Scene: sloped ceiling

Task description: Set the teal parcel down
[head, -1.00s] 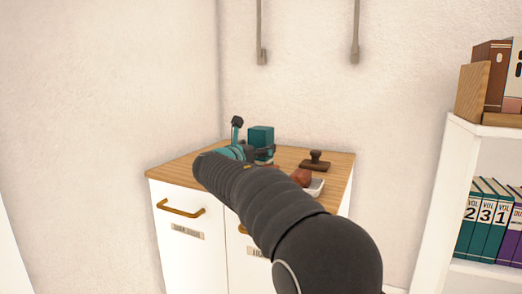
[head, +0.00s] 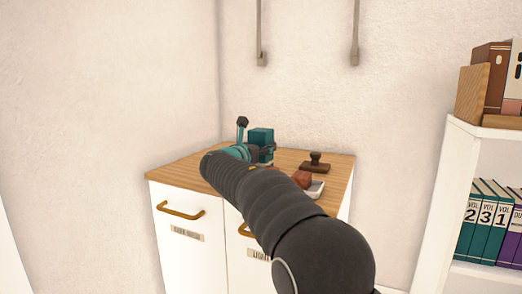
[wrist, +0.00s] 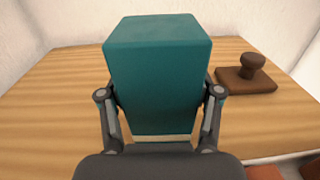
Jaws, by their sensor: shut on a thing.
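The teal parcel (head: 260,137) is a box with a pale band near its bottom, over the wooden top of a white cabinet. In the wrist view the parcel (wrist: 157,75) stands upright between the two fingers of my gripper (wrist: 159,115). My gripper is shut on it, one finger on each side. The gripper also shows in the head view (head: 264,152), partly hidden by my arm. The parcel's underside is hidden, so I cannot tell whether it touches the cabinet top (head: 190,163).
A dark brown stamp on a block (head: 315,163) stands to the right of the parcel. A reddish-brown thing (head: 302,179) and a pale dish-like thing (head: 316,189) lie nearer, partly behind my arm. The wooden top left of the parcel is clear. A white bookshelf (head: 459,140) stands at the right.

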